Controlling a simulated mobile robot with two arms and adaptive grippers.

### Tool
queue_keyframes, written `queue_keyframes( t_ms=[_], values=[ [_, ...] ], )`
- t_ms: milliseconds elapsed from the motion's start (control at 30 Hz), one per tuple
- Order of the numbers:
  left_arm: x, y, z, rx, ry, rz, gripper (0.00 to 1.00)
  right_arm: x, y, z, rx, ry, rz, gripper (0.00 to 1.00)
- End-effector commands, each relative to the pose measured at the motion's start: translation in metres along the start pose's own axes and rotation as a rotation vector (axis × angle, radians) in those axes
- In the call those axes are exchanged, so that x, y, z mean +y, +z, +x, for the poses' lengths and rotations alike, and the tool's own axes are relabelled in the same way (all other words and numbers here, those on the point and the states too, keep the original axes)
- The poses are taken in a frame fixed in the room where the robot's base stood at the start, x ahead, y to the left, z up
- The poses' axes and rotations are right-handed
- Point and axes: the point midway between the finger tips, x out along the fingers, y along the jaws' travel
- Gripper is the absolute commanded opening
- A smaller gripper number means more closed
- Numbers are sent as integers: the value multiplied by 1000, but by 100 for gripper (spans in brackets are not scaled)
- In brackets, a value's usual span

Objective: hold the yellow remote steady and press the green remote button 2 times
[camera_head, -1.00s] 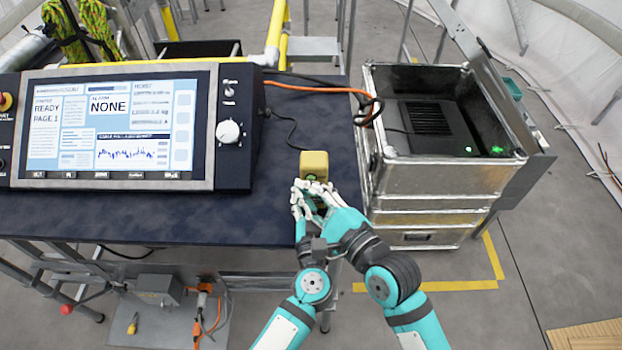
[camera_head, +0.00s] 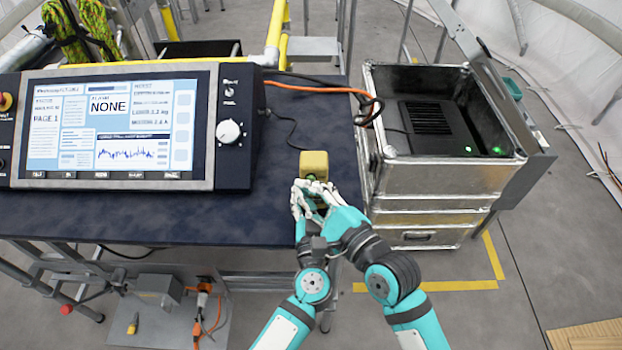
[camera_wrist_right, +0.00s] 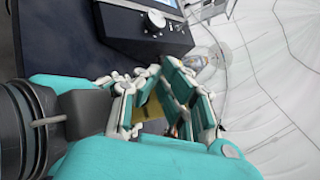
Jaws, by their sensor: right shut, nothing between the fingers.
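The yellow remote (camera_head: 314,162) stands near the front right edge of the dark blue table, its top clear of the fingers. Its green button (camera_head: 311,178) shows on the side facing me, just above the fingertips. My right gripper (camera_head: 322,190) is shut with nothing between its fingers, close in front of the remote's face. My left gripper (camera_head: 302,190) is at the remote's lower left; the overlapping fingers hide its grip and the remote's lower part. In the right wrist view a yellow part of the remote (camera_wrist_right: 122,112) shows between the fingers.
A control panel with a screen (camera_head: 112,125) and a white knob (camera_head: 228,131) stands on the table (camera_head: 130,218) to the left. An open metal case (camera_head: 430,180) with a black device (camera_head: 428,117) is to the right. Bare tabletop lies left of the remote.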

Motion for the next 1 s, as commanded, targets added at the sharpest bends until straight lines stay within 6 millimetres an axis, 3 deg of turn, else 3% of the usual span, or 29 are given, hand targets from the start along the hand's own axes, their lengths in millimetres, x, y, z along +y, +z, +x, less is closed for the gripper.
queue_keyframes(
  t_ms=[567,1000],
  values=[
    [0,0,0,0,0,0,7,6,6,-11,0,0,1,0],
    [0,0,0,0,0,0,7,24,23,-44,1,1,2,0]
  ],
)
